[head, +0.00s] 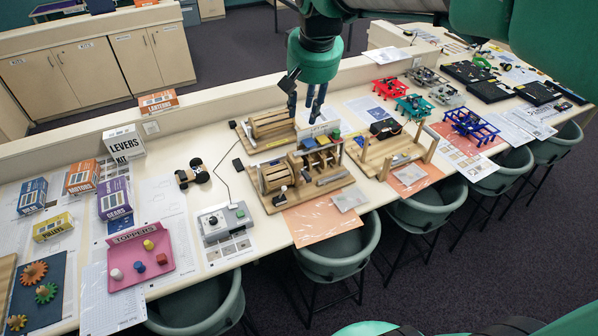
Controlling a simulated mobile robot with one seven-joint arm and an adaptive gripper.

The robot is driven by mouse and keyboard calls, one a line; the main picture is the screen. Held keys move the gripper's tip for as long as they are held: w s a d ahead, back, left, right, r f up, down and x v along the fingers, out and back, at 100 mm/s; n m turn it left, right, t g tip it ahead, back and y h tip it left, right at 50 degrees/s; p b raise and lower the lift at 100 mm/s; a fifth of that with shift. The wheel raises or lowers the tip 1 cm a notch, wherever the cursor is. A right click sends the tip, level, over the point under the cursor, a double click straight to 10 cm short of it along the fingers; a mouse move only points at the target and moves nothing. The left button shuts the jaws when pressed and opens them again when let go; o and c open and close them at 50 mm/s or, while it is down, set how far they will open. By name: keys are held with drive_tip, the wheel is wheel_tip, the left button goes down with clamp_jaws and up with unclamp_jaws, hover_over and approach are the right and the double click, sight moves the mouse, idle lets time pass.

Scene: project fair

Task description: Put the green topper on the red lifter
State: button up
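My gripper (305,112) hangs fingers down above the wooden crank machines at mid-table. Its dark fingers look spread, with nothing visible between them. The pink toppers tray (124,243) at the front left holds a white, a blue, a red and a yellow topper; no green one shows in it. A small green piece (335,135), possibly the green topper, shows on the near wooden machine, right of and below my gripper. The red lifter (390,87) appears to be the red frame at the table's back right. Its top is too small to make out.
Wooden machines (315,181) stand beneath my gripper. A teal frame (414,107) and a blue frame (470,127) stand near the red one. A grey control box (225,221) and labelled boxes (116,198) stand left. Chairs line the front edge.

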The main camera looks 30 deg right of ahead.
drive_tip(key=s+a+f+n, duration=0.1)
drive_tip(key=s+a+f, duration=0.1)
drive_tip(key=s, duration=0.5)
drive_tip(key=s+a+f+n+t, duration=0.1)
drive_tip(key=s+a+f, duration=0.1)
drive_tip(key=s, duration=0.5)
drive_tip(key=s+a+f+n+t, duration=0.1)
drive_tip(key=s+a+f, duration=0.1)
drive_tip(key=s+a, duration=0.2)
drive_tip(key=s, duration=0.3)
drive_tip(key=shift+s+y, duration=0.2)
drive_tip(key=shift+y, duration=0.1)
wheel_tip(320, 180, down, 17)
drive_tip(key=b, duration=1.7)
